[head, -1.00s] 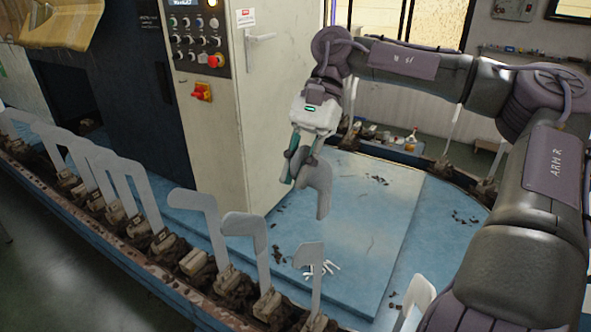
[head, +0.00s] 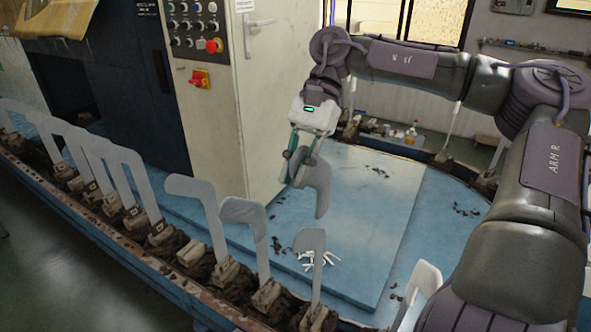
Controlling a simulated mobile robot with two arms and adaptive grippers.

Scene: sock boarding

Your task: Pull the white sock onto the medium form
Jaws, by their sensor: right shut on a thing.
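My right gripper (head: 297,180) points down above the blue table and is shut on a pale, sock-shaped piece, which I take for the white sock (head: 322,180). It looks grey in this light and hangs beside the fingers, clear of the forms. Upright flat pale forms stand in a row along the rail. The closest three are one at the left (head: 187,187), one in the middle (head: 240,210) and one at the right (head: 310,241). I cannot tell which is the medium one. My left gripper is not in view.
A small heap of white pieces (head: 328,258) lies on the blue table (head: 370,230) behind the right-hand form. Dark crumbs are scattered about. A control cabinet (head: 225,120) stands behind on the left. Another pale form (head: 428,282) stands near my right arm.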

